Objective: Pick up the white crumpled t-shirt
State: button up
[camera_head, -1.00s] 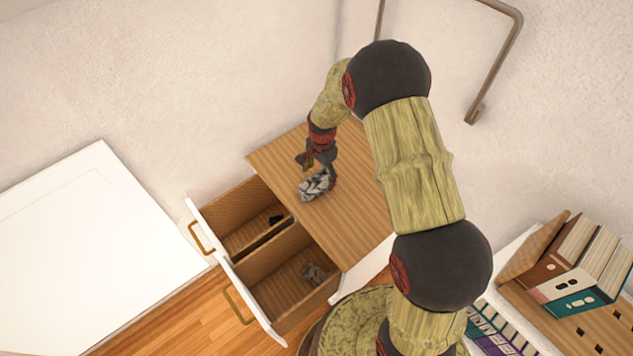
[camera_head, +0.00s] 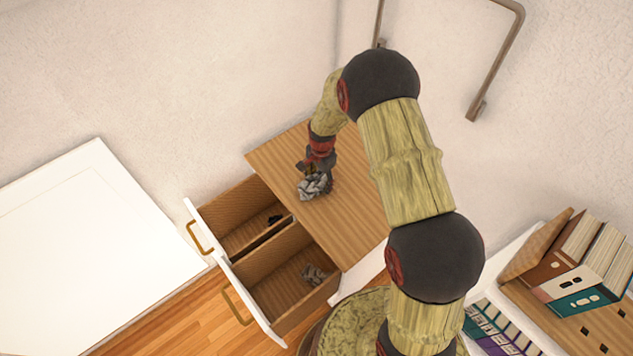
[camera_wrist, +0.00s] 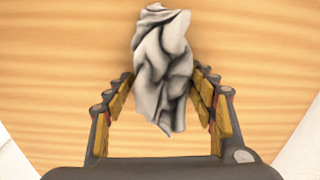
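The white crumpled t-shirt (camera_head: 313,186) lies on the wooden top of the drawer cabinet (camera_head: 352,215), near its left edge. It looks white with dark grey folds. In the wrist view the t-shirt (camera_wrist: 163,70) reaches down between the two fingers of my gripper (camera_wrist: 165,95). The fingers are apart, with a visible gap on either side of the cloth's lower part. In the head view my gripper (camera_head: 317,164) is right above and against the t-shirt, hiding part of it.
Two drawers stand open on the cabinet's left side. The front drawer holds a grey crumpled thing (camera_head: 314,274); the back one holds a small dark thing (camera_head: 274,219). A white surface (camera_head: 95,235) is at left, and binders (camera_head: 575,265) stand at right. The cabinet top is otherwise clear.

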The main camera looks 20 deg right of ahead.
jog(key=c, duration=0.8)
jog(key=shift+o, duration=0.2)
jog(key=shift+r, duration=0.15)
